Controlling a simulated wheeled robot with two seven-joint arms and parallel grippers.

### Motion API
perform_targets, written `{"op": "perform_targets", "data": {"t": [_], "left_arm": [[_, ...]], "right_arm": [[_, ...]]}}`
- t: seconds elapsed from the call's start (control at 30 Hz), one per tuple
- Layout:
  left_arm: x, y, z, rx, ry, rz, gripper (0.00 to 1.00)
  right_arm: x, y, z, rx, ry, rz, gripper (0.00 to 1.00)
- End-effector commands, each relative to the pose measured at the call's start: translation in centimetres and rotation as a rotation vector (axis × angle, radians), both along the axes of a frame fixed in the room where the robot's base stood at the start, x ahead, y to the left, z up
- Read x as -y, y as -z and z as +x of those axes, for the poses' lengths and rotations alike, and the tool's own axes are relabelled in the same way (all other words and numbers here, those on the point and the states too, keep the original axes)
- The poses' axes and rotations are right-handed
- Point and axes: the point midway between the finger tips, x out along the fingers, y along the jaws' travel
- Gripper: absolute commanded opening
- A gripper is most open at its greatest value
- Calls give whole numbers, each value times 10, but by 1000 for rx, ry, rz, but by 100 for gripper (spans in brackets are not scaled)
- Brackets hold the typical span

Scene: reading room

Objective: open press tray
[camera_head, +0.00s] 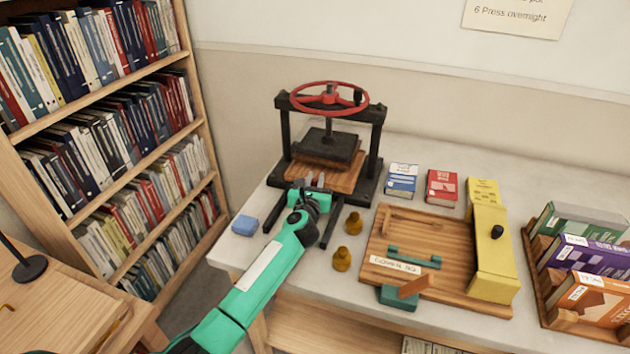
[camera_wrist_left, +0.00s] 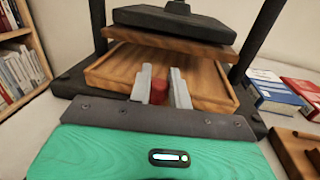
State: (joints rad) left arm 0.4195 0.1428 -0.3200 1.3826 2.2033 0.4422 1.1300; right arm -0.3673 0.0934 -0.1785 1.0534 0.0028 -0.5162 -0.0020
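The book press (camera_head: 328,140) has a black frame, a red handwheel (camera_head: 328,98) on top and a dark platen. Its shallow wooden tray (camera_head: 330,177) sits low in the frame, with two dark rails sticking out in front. In the left wrist view the tray (camera_wrist_left: 112,72) shows empty where visible, under a wooden board and the black platen (camera_wrist_left: 175,20). My left gripper (camera_head: 314,181) is at the tray's front. Its fingers (camera_wrist_left: 161,85) are close together on both sides of a red knob (camera_wrist_left: 158,92) and appear shut on it. My right gripper is not in view.
A blue block (camera_head: 245,225) lies left of the press. Two brass-coloured pieces (camera_head: 342,259), a blue book (camera_head: 401,181) and a red book (camera_head: 441,187) lie to its right. A wooden board (camera_head: 395,222) with a yellow block stands further right. A bookcase (camera_head: 150,65) rises at left.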

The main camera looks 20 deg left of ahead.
Motion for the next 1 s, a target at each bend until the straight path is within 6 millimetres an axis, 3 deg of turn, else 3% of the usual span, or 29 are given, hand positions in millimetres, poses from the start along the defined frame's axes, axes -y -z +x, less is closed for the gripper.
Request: {"op": "perform_targets", "data": {"t": [0.33, 0.47, 0.77, 1.0], "left_arm": [[0, 0, -5, -1, 0, 0, 0], [0, -1, -15, -2, 1, 0, 0], [-2, -2, -60, -5, 0, 0, 0], [-3, -2, -111, -5, 0, -1, 0]], "right_arm": [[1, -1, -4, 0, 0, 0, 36], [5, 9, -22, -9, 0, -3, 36], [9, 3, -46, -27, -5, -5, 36], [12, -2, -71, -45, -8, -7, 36]]}}
